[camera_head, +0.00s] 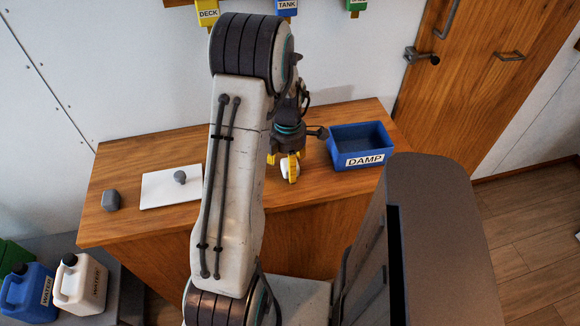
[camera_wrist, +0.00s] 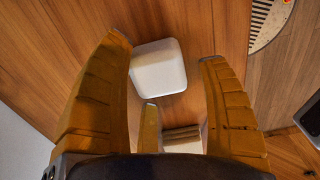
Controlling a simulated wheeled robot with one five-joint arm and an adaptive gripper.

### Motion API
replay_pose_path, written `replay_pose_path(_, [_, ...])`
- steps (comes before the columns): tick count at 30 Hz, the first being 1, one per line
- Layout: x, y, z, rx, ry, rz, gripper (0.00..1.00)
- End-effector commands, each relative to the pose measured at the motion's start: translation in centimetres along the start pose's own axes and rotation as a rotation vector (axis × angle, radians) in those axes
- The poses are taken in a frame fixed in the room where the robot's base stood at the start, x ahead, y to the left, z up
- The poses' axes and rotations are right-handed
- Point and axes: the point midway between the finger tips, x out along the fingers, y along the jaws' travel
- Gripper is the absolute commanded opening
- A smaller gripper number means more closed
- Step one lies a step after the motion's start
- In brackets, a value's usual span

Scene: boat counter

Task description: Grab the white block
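The white block (camera_wrist: 158,67) has rounded edges and sits on the wooden counter (camera_head: 140,232). In the head view the block (camera_head: 285,169) is partly hidden behind the yellow fingers of my gripper (camera_head: 290,163), which points down at the counter's right half. In the wrist view my gripper (camera_wrist: 165,55) has its yellow fingers spread wide, with the block between and just past the left and right fingertips. Bare wood shows between the block and the right finger. The block is close to the left fingertip; I cannot tell whether they touch.
A blue bin (camera_head: 333,148) marked DAMP stands right of my gripper. Jugs (camera_head: 80,284) stand lower left. A wooden door (camera_head: 470,90) is at the right.

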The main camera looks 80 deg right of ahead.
Motion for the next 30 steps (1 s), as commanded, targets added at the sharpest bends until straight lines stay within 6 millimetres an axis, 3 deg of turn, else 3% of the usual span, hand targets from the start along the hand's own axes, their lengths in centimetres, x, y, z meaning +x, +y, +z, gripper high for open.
replay_pose_path(17, [-0.01,-0.01,0.0,0.0,0.0,0.0,0.16])
replay_pose_path(30, [-0.78,0.08,0.04,0.0,-0.001,0.002,0.15])
